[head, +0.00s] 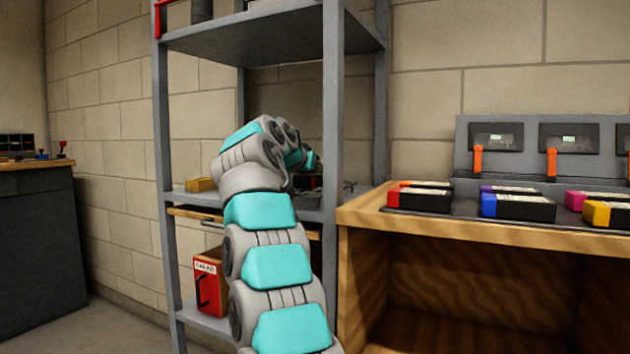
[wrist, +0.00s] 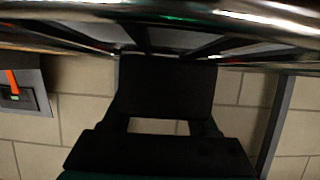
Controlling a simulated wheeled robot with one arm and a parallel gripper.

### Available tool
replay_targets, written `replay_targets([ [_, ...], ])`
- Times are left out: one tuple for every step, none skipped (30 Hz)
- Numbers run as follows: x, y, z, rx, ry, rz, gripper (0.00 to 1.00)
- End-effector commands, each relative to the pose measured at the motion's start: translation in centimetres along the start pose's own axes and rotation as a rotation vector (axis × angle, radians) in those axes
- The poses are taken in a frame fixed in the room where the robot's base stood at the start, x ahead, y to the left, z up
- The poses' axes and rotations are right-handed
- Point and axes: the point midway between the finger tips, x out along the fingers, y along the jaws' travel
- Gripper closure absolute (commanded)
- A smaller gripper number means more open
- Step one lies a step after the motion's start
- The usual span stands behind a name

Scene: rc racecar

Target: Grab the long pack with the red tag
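On the wooden bench at the right of the head view lies a black pack with a red end (head: 420,200). My arm reaches into the grey shelf unit left of the bench. My gripper is mostly hidden behind my arm and the shelf post in the head view.
Packs with blue (head: 517,206) and yellow (head: 607,215) ends lie further right on the bench (head: 440,232), before chargers with orange levers (head: 478,162). The shelf post (head: 333,100) stands close by my arm. A red box (head: 210,288) sits on the lower shelf.

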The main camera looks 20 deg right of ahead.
Motion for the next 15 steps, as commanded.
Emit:
replay_targets([
  [0.00, 0.00, 0.00, 0.000, 0.000, 0.000, 0.47],
  [0.00, 0.00, 0.00, 0.000, 0.000, 0.000, 0.50],
  [-0.01, 0.00, -0.01, 0.000, 0.000, 0.000, 0.55],
  [-0.01, 0.00, -0.02, 0.000, 0.000, 0.000, 0.58],
  [-0.01, 0.00, -0.01, 0.000, 0.000, 0.000, 0.61],
  [-0.01, 0.00, -0.02, 0.000, 0.000, 0.000, 0.66],
  [-0.01, 0.00, -0.02, 0.000, 0.000, 0.000, 0.69],
  [-0.01, 0.00, -0.02, 0.000, 0.000, 0.000, 0.73],
  [-0.01, 0.00, -0.02, 0.000, 0.000, 0.000, 0.77],
  [-0.02, 0.00, -0.02, 0.000, 0.000, 0.000, 0.80],
  [-0.02, -0.01, -0.01, 0.000, 0.000, 0.000, 0.84],
  [-0.02, 0.00, -0.02, 0.000, 0.000, 0.000, 0.88],
  [-0.03, 0.00, -0.02, 0.000, 0.000, 0.000, 0.92],
  [-0.03, 0.00, -0.03, 0.000, 0.000, 0.000, 0.95],
  [-0.03, 0.00, -0.03, 0.000, 0.000, 0.000, 1.00],
])
